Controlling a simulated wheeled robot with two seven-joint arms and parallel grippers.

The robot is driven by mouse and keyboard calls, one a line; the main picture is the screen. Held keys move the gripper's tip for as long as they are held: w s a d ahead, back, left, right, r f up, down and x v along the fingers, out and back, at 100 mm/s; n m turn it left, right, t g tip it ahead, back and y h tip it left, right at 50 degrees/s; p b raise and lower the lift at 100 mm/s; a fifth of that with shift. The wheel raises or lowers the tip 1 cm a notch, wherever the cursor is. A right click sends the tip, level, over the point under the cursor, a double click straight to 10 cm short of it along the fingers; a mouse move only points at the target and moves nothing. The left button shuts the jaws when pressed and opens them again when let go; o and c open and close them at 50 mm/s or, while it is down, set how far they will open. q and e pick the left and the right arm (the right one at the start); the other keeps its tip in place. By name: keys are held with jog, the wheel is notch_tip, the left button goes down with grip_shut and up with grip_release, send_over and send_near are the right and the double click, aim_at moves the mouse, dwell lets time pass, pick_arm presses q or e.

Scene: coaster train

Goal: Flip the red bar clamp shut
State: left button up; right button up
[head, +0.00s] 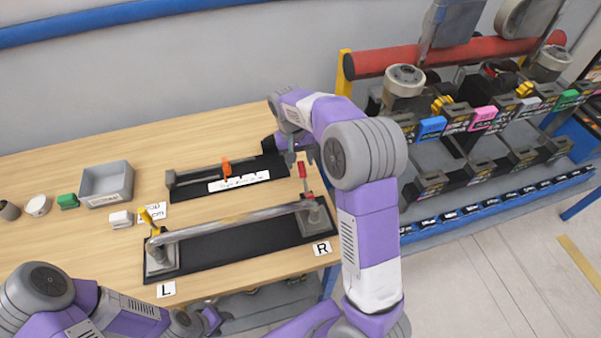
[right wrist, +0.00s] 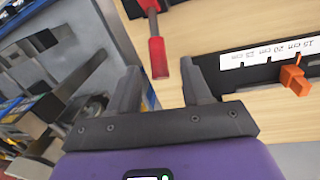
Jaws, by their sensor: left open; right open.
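The red clamp handle (head: 303,172) stands up at the right end of the grey bar (head: 235,222), beside the R label. In the right wrist view the red handle (right wrist: 157,56) lies ahead of and between the two fingers, not gripped. My right gripper (head: 298,158) is open, just behind and above the handle. The clamp's base (head: 318,226) sits on the black fixture plate (head: 230,250). A yellow clamp handle (head: 148,218) stands tilted at the bar's left end. My left gripper (head: 210,321) is open and empty at the table's front edge.
Behind the bar lies a black length gauge with an orange slider (head: 226,168); it also shows in the right wrist view (right wrist: 294,76). A grey bin (head: 106,184) and small green and white parts stand at left. A parts rack (head: 470,130) stands right of the table.

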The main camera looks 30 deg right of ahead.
aim_at(302, 167)
jog(key=f, duration=0.4)
jog(key=d+f, duration=0.1)
jog(key=f, duration=0.1)
jog(key=shift+s+b, duration=0.3)
jog(key=shift+b, duration=0.1)
grip_shut()
